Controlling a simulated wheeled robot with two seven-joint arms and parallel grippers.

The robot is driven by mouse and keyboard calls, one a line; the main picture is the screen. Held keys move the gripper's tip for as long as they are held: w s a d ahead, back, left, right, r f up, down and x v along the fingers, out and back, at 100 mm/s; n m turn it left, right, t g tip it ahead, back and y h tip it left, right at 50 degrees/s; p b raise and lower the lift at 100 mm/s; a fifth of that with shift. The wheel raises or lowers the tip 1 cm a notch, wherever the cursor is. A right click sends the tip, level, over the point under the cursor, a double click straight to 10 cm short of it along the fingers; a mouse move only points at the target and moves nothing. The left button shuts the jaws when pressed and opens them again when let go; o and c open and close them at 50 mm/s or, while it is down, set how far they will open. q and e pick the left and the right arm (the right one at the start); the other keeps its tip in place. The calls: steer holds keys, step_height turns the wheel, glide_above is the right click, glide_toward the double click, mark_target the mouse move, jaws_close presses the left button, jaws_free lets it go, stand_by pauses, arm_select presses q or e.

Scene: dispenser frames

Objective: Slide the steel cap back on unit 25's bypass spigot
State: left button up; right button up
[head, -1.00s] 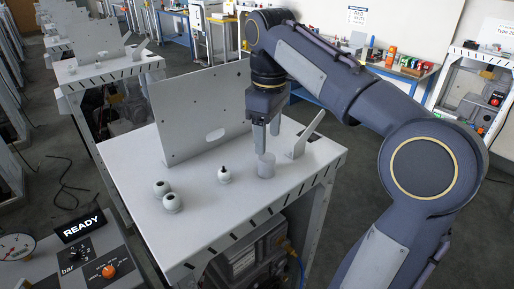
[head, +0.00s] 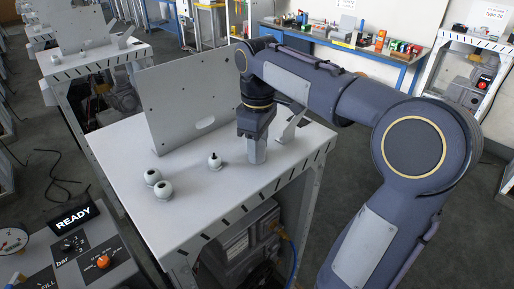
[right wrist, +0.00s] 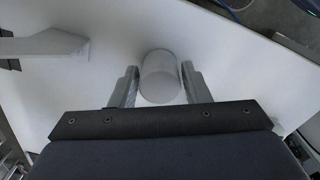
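The steel cap (right wrist: 160,78), a plain pale grey cylinder, stands on the white table top in the right wrist view. My right gripper (head: 257,154) is lowered over it, with one finger on each side; narrow gaps seem to show between the fingers and the cap, so it looks open. In the head view the fingers largely hide the cap. Left of the gripper stands a round white fitting with a black tip (head: 215,161), apparently an uncapped spigot. I cannot read any unit number on the table. My left gripper is out of view.
Two white ball-shaped fittings (head: 158,183) sit at the table's left. An upright grey plate (head: 190,100) stands behind, and a slanted bracket (head: 291,124) is just right of my gripper. The table front is clear.

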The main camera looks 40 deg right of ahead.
steer(key=c, duration=0.6)
steer(key=shift+r, duration=0.15)
